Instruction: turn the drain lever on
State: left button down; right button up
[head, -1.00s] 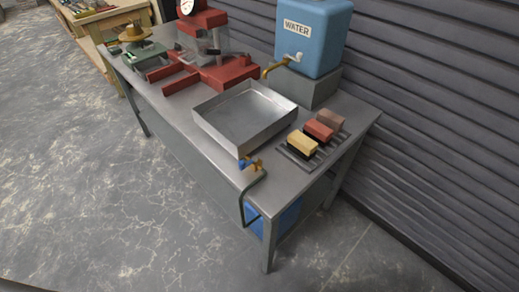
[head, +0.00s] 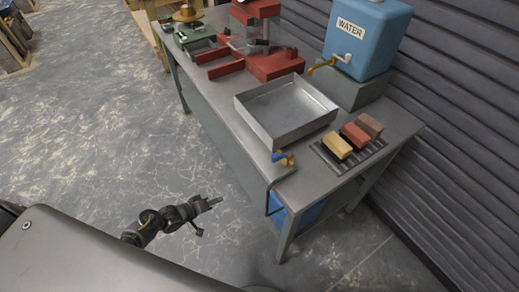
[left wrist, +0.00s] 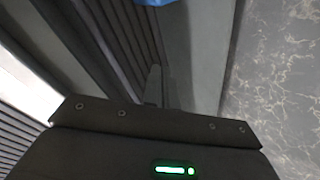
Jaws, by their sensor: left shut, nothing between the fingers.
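The drain valve (head: 287,161) is a small brass fitting at the near corner of the metal tray (head: 262,127). Its small blue lever (head: 278,157) sits on the left side of the fitting. A grey drain pipe (head: 268,203) bends from the valve down over the table edge. My left gripper (head: 214,202) is shut and empty, over the floor to the left of the pipe and apart from it. In the left wrist view the narrow fingers (left wrist: 155,86) show; the lever cannot be made out there. My right gripper is not in view.
The metal table (head: 217,95) holds a blue water tank (head: 368,45) with a brass tap, a red press (head: 275,66) and several bricks on a dark rack (head: 329,157). A blue container (head: 313,211) stands under the table. The floor in front is clear.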

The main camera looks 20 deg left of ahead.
pick_arm(q)
jog(key=w+d+r+g+h+p, duration=0.1)
jog(key=w+d+r+h, duration=0.2)
jog(key=r, duration=2.4)
jog(key=h, duration=0.5)
jog(key=shift+w+d+r+h, duration=0.2)
jog(key=shift+d+h, duration=0.05)
jog(key=shift+h, duration=0.05)
jog(key=shift+p, duration=0.3)
jog(key=p, duration=0.4)
send_near(282, 155)
notch_tip(282, 155, up, 2)
jog(key=w+d, duration=0.1)
jog(key=w, duration=0.1)
jog(key=shift+d, duration=0.75)
